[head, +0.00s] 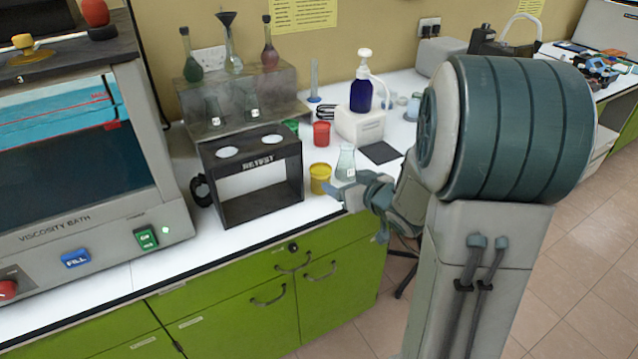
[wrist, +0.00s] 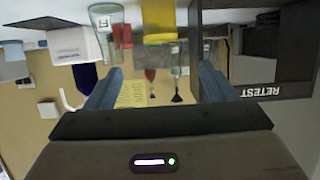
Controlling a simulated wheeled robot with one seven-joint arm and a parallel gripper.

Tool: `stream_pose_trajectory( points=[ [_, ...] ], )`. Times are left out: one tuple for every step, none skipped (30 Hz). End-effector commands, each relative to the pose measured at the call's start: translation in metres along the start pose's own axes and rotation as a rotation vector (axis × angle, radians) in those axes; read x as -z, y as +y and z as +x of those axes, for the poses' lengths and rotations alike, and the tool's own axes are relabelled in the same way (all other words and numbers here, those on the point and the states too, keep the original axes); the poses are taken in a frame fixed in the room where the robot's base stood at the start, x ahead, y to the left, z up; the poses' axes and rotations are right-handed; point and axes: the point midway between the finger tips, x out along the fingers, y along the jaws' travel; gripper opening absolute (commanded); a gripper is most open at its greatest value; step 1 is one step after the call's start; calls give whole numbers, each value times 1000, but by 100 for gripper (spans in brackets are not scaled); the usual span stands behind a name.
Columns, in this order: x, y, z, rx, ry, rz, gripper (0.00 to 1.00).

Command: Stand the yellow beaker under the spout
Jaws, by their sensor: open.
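The yellow beaker (head: 320,178) stands upright on the white bench top, just right of the black rack marked RETEST. In the wrist view, which is upside down, the yellow beaker (wrist: 160,25) shows between and beyond the fingers. My gripper (head: 358,208) is open and empty at the bench's front edge, to the right of the beaker and apart from it. Its two fingers (wrist: 158,78) are spread in the wrist view. The white spout (head: 382,90) curves out from a dispenser with a dark blue bottle (head: 361,96), above a dark square pad (head: 380,152).
A clear conical flask (head: 346,163) stands close to the right of the yellow beaker. The black RETEST rack (head: 250,207) is left of it. A red beaker (head: 321,134) and a green one (head: 291,127) stand behind. The viscosity bath (head: 105,240) fills the left.

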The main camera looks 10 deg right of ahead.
Motion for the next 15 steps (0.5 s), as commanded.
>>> stream_pose_trajectory(
  points=[
    [-1, -1, 6, 5, 1, 1, 77],
    [0, -1, 10, 6, 2, 1, 77],
    [-1, -1, 16, 7, 2, 1, 77],
    [-1, -1, 21, 7, 1, 1, 77],
    [-1, -2, 27, 7, 2, 0, 77],
    [-1, -2, 34, 8, 0, -1, 77],
    [0, -1, 40, 7, 1, -1, 77],
    [0, -1, 45, 6, 1, 0, 77],
    [0, -2, 52, 7, 1, -1, 77],
    [-1, -2, 58, 6, 1, 0, 77],
    [0, -2, 62, 6, 1, 0, 77],
    [0, -1, 68, 5, 1, 0, 77],
    [0, -1, 71, 5, 1, 0, 77],
    [0, -1, 74, 4, 1, 0, 77],
    [0, -1, 78, 4, 2, 0, 77]
  ],
)
